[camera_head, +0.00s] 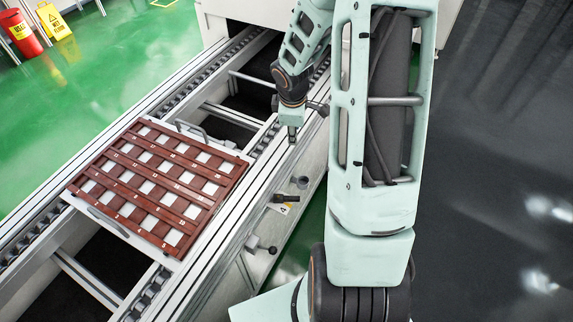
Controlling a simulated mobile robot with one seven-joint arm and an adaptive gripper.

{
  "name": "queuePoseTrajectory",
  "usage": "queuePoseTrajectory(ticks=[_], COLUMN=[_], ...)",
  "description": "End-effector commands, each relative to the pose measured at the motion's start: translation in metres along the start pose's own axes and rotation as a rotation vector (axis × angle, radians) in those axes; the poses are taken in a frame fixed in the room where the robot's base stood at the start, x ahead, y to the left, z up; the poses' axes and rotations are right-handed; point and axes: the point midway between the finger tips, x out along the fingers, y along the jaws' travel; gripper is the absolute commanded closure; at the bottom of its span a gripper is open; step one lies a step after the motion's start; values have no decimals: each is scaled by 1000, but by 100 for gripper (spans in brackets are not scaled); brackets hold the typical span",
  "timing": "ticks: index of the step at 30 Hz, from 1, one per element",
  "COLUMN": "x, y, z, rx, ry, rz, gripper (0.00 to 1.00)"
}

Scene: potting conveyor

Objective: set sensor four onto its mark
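A small pale tag with a yellow edge and a black "4" (284,209) shows on the right side of the conveyor. A small dark part (282,198) lies right against the tag's upper edge. I cannot tell whether this is sensor four or part of a bracket. My gripper (292,137) points down over the conveyor's right rail, above and apart from the tag. It is small and seen from one side, so its fingers cannot be told apart.
A brown numbered tray (127,178) with rows of pale squares sits across the conveyor. Dark knobs (301,182) and (253,243) stick out along the right side rail (240,205). Red bin (20,35) and yellow floor sign (53,21) stand far left.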

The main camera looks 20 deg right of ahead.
Motion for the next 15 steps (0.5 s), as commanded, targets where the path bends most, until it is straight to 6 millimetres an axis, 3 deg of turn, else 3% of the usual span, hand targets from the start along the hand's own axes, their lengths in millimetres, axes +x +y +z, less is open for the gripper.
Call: queuePoseTrajectory(ticks=[1,3,6,9,15], x=[6,13,16,17,32], y=[-28,-62,-97,-117,-128], z=[11,19,25,27,27], rx=[-8,-28,-50,-65,-73], ry=[-5,-4,4,11,14], rz=[-71,-150,-230,-273,-291], gripper=[71,71,71,71,71])
